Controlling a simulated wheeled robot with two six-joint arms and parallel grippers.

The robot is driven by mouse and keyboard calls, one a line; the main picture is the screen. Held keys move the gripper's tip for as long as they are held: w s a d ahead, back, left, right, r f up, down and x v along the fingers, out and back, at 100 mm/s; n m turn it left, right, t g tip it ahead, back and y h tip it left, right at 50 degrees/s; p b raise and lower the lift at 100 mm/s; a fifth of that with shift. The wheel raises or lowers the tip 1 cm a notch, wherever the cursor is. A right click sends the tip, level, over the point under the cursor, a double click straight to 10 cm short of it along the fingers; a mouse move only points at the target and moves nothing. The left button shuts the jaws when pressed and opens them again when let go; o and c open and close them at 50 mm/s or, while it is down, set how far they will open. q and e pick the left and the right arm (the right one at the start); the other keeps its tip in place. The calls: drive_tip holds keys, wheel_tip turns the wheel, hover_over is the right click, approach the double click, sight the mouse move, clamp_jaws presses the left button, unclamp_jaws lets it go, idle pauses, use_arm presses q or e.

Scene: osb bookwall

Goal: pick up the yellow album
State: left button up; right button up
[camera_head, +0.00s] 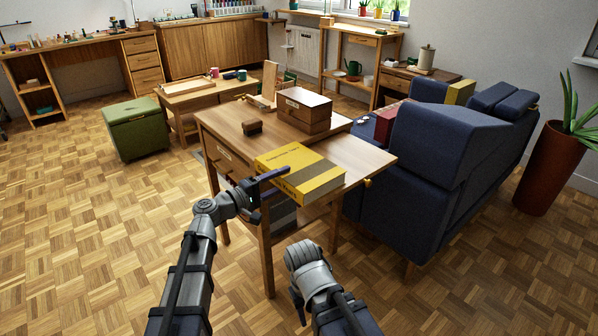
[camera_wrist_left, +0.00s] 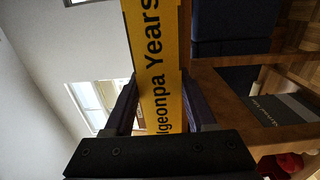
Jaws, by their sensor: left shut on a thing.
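Whether the album is lifted off the desk cannot be told. My right arm shows at the bottom of the head view, but its fingers cannot be made out clearly.
A green pouf (camera_head: 136,128) stands at left. Parquet floor is free at left.

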use_arm(q)
clamp_jaws()
idle(0.3)
drive_tip(key=shift+r, duration=0.2)
